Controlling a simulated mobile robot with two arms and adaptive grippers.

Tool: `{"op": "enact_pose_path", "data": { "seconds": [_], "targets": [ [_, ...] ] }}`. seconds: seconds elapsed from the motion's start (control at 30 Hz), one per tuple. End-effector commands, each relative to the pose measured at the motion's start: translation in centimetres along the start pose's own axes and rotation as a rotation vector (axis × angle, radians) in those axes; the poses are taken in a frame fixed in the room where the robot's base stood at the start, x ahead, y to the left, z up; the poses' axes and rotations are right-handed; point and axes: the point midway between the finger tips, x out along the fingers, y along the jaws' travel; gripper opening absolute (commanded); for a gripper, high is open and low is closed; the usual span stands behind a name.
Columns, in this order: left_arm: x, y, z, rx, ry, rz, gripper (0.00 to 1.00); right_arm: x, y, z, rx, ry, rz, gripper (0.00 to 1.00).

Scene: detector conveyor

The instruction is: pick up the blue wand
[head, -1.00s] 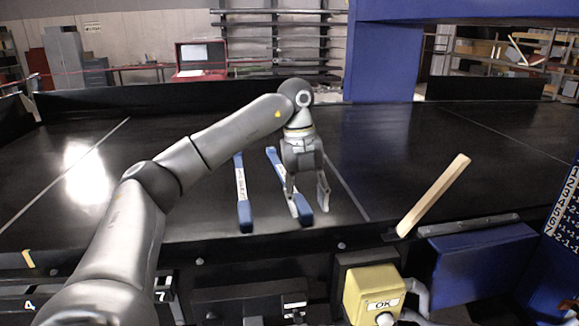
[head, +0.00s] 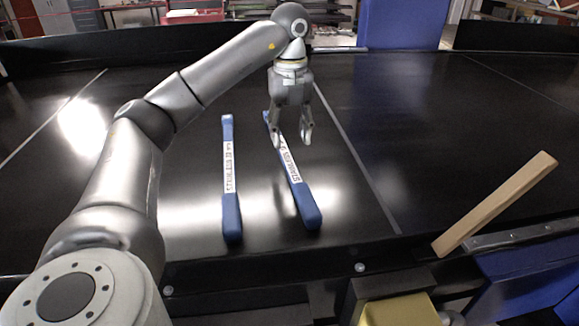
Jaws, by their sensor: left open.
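Two blue wands with white labels lie on the black conveyor belt. The left blue wand (head: 231,208) lies nearly straight away from me, with nothing touching it. The right blue wand (head: 303,204) lies at a slant. My left gripper (head: 292,143) is open, pointing down over the far part of the right wand. Its fingers hide some of that wand's upper part, and I cannot tell whether they touch it. My right gripper is not in view.
A wooden bar (head: 497,203) leans at the belt's near right edge. A yellow box (head: 400,311) and a blue panel (head: 525,280) stand in front of the belt. A blue pillar (head: 400,22) rises behind it. The belt's middle right is clear.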

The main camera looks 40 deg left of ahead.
Motion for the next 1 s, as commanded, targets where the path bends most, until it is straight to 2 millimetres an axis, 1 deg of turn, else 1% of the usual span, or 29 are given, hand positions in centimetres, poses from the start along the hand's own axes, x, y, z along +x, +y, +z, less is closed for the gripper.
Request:
{"op": "enact_pose_path", "data": {
  "seconds": [0.03,0.1,0.27,0.37,0.47,0.6,0.7,0.93,0.97,1.0],
  "targets": [
    [0.8,0.0,0.0,0.001,0.002,0.001,0.48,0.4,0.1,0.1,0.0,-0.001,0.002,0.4],
    [1.3,0.0,-0.1,0.001,0.002,0.001,0.48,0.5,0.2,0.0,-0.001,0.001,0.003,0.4],
    [1.8,0.0,0.0,0.0,0.0,0.0,0.48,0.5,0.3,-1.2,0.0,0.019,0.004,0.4],
    [2.4,0.2,0.0,-0.001,0.001,0.003,0.48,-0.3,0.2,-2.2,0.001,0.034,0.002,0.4],
    [3.6,0.5,0.0,-0.001,0.002,0.006,0.48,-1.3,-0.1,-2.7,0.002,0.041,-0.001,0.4],
    [5.7,0.5,0.0,-0.001,0.001,0.003,0.48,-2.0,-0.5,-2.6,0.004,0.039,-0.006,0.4],
    [6.6,0.5,0.0,0.0,0.0,0.001,0.48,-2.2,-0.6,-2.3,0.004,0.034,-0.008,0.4],
    [6.9,0.4,0.0,0.0,0.0,-0.001,0.48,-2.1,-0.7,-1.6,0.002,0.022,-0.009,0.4],
    [6.9,0.4,0.0,0.0,0.0,-0.001,0.47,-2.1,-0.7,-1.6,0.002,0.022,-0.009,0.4],
    [6.9,0.4,0.0,0.0,0.0,-0.001,0.42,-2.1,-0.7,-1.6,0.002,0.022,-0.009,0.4]
  ]
}}
